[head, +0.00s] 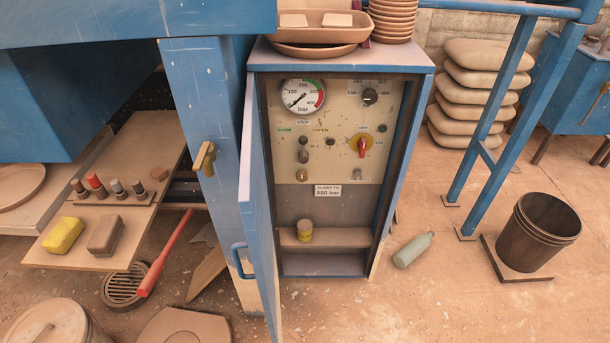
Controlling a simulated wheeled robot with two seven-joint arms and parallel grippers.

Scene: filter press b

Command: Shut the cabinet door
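The blue cabinet (408,150) stands in the middle of the head view with its front open. Its blue door (257,200) is hinged on the left side and swung out toward me, seen nearly edge-on. A blue bar handle (240,261) sits on the door's outer face, at its lower left. Neither of my grippers is in view.
A low table (130,225) with sponge-like blocks stands left, with a red-handled bar (163,255) beside it. A lidded bucket (55,325) and a flat lid (185,326) lie near the front. A green bottle (413,250) and dark bucket (537,232) are right. Floor before the cabinet is clear.

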